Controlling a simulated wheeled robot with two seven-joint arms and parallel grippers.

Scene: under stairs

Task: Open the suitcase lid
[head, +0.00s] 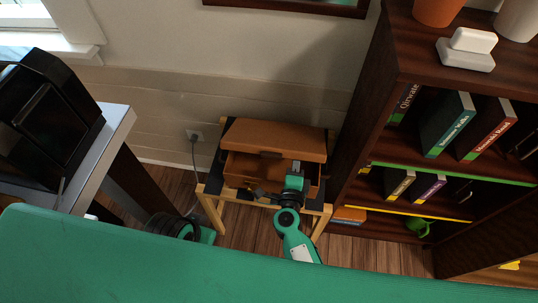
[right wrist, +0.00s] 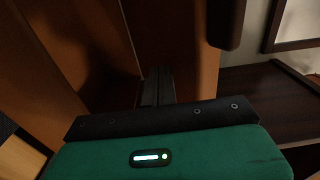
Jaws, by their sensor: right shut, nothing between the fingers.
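The orange-brown suitcase (head: 240,169) stands on a small wooden stand against the wall in the head view. Its lid (head: 275,136) is raised partway, with a gap between the lid's front edge and the body. My right gripper (head: 296,166) is shut and empty at the right part of this gap, by the lid's front edge. In the right wrist view its closed fingers (right wrist: 157,84) point in among brown suitcase surfaces (right wrist: 185,70). I cannot tell whether they touch the lid.
A dark bookshelf (head: 372,110) with books stands close on the right of the suitcase. A grey-topped table (head: 112,128) with a black machine (head: 45,120) is on the left. A cable (head: 194,155) hangs from a wall outlet. Some wooden floor shows between table and stand.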

